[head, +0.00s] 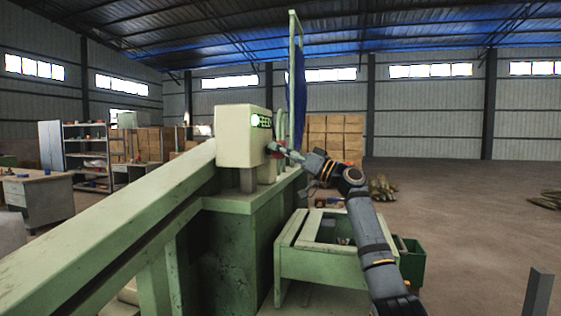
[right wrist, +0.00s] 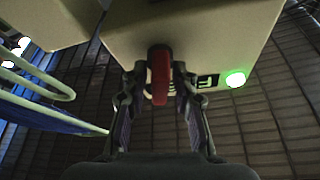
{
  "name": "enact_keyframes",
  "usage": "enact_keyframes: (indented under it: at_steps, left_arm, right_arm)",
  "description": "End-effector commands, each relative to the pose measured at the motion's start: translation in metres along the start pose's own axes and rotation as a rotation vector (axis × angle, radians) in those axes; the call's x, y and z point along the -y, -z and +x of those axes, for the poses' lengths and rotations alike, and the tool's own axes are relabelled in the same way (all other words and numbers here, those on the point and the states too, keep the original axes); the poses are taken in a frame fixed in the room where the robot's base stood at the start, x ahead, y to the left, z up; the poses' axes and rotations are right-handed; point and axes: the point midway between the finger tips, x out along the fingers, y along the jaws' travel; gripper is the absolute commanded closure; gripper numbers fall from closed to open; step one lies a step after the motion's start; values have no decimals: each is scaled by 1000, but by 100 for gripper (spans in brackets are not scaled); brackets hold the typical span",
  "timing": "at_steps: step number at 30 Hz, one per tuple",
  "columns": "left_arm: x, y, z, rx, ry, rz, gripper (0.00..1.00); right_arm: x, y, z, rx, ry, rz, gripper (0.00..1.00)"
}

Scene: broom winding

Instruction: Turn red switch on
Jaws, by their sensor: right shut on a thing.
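The red switch (right wrist: 160,75) is a red lever on the face of a pale machine box (right wrist: 205,30) in the right wrist view. My right gripper (right wrist: 160,92) has one finger on each side of the lever and is shut on it. In the head view the same box (head: 242,135) stands on the green machine, and my right gripper (head: 284,150) reaches its right side, where a little red shows. A green light glows on the box (right wrist: 235,79). My left gripper is not in view.
The green machine's long sloping beam (head: 110,225) fills the left. A green bin frame (head: 325,262) stands below my right arm. A pale upright frame with a blue sheet (head: 298,95) rises behind the box. Open floor (head: 465,215) lies to the right.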

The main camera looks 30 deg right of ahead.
Motion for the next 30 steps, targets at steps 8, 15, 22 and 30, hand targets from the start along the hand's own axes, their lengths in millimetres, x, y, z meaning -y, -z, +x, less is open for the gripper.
enact_keyframes:
  at_steps: [8,15,22,30]
  left_arm:
    - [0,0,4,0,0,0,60]
    - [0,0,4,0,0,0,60]
    - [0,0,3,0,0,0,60]
    - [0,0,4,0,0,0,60]
  right_arm:
    - [-1,-2,0,6,71,-165,100]
    - [-1,-3,0,6,104,-249,100]
    - [-1,-3,0,8,116,-277,100]
    - [-1,-3,0,8,117,-280,100]
